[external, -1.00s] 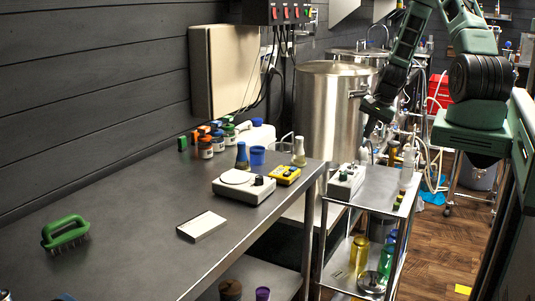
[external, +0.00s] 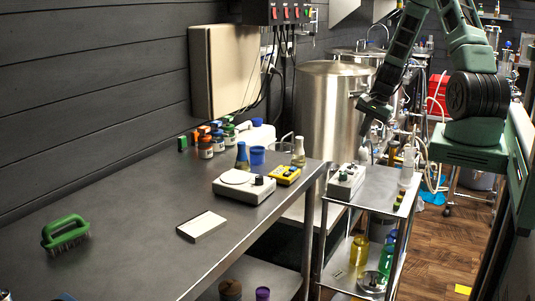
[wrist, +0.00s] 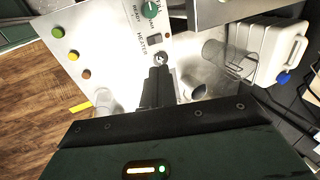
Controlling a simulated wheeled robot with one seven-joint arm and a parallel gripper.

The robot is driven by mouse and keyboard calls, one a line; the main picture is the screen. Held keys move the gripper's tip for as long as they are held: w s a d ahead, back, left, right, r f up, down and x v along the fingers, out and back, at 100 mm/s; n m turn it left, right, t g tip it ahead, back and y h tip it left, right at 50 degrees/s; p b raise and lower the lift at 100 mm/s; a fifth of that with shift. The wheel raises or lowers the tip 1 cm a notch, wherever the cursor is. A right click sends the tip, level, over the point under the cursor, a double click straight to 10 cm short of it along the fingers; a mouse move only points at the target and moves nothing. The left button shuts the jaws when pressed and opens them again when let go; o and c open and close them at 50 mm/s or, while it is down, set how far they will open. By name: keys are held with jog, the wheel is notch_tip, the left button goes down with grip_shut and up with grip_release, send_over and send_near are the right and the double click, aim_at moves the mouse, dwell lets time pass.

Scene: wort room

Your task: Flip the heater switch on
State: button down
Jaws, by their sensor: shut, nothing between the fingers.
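A pale control box (external: 345,182) sits on the small metal cart, right of the bench, in the external view. In the wrist view its panel shows a green knob (wrist: 149,9), the word HEATER and a small round metallic switch (wrist: 160,59) beside that word. My gripper (wrist: 161,70) is shut and empty, with its tips just below the switch in the picture; I cannot tell whether they touch it. In the external view my gripper (external: 364,132) points down above the cart. The switch's position is too small to read.
The cart (external: 378,190) also holds bottles and coloured buttons or caps. A steel kettle (external: 325,115) stands behind the cart. Wooden floor is open at right.

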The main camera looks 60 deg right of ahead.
aim_at(349, 171)
jog(key=p+x, duration=0.3)
jog(key=x, duration=1.1)
jog(key=shift+f, duration=0.1)
jog(key=shift+w+f, duration=0.15)
jog(key=shift+f, duration=0.1)
jog(key=shift+r, duration=0.15)
